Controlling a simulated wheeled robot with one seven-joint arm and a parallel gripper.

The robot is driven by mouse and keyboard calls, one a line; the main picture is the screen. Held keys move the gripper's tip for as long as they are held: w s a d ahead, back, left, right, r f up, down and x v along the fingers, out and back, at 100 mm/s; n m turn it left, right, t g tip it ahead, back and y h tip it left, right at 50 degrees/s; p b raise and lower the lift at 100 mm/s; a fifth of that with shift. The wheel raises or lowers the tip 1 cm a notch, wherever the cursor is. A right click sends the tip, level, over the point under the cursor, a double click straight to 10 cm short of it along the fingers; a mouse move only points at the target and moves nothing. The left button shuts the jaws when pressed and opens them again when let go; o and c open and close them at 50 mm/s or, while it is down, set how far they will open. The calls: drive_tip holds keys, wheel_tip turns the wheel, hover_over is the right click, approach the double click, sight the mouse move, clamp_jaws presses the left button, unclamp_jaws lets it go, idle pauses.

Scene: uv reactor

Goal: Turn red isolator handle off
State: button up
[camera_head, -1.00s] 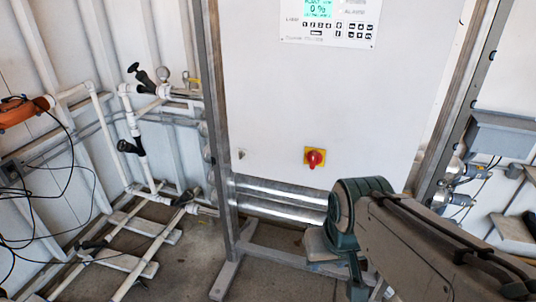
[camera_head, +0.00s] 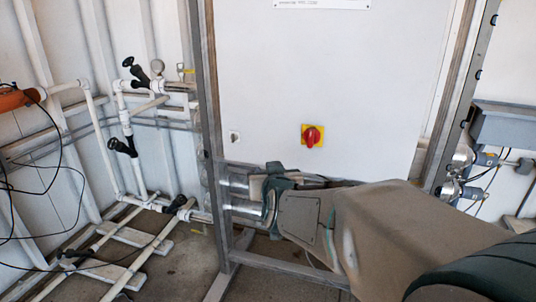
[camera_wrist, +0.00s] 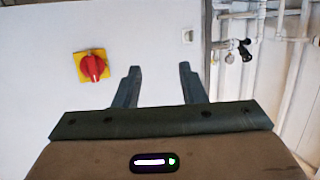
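The red isolator handle (camera_head: 312,137) sits on a yellow square plate on the white cabinet front (camera_head: 380,90). In the wrist view the handle (camera_wrist: 92,67) shows at the upper left, slightly tilted, to the left of my gripper's fingers. My gripper (camera_wrist: 158,82) is open and empty, its two dark fingers spread apart in front of the cabinet. In the head view my arm reaches in from the lower right, and its end (camera_head: 270,195) is below and left of the handle. The fingers are hard to make out there. Nothing touches the handle.
A metal frame post (camera_head: 207,110) stands at the cabinet's left edge, and another (camera_head: 465,95) at its right. White pipes with black valve handles (camera_head: 122,147) run along the left wall. Steel tubes (camera_head: 240,212) cross below the cabinet. The panel around the handle is clear.

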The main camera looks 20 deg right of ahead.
drive_tip(key=w+d+f+m+t+h+b, duration=0.2)
drive_tip(key=d+f+h+b, duration=0.1)
drive_tip(key=d+b, duration=0.1)
drive_tip(key=m+t+h+b, duration=0.2)
drive_tip(key=m+h+b, duration=0.1)
drive_tip(key=h+b, duration=0.35)
approach(311, 135)
drive_tip(key=shift+h, duration=0.45)
drive_tip(key=p+x, duration=0.1)
drive_tip(key=x, duration=0.8)
drive_tip(key=shift+w, duration=0.45)
clamp_jaws()
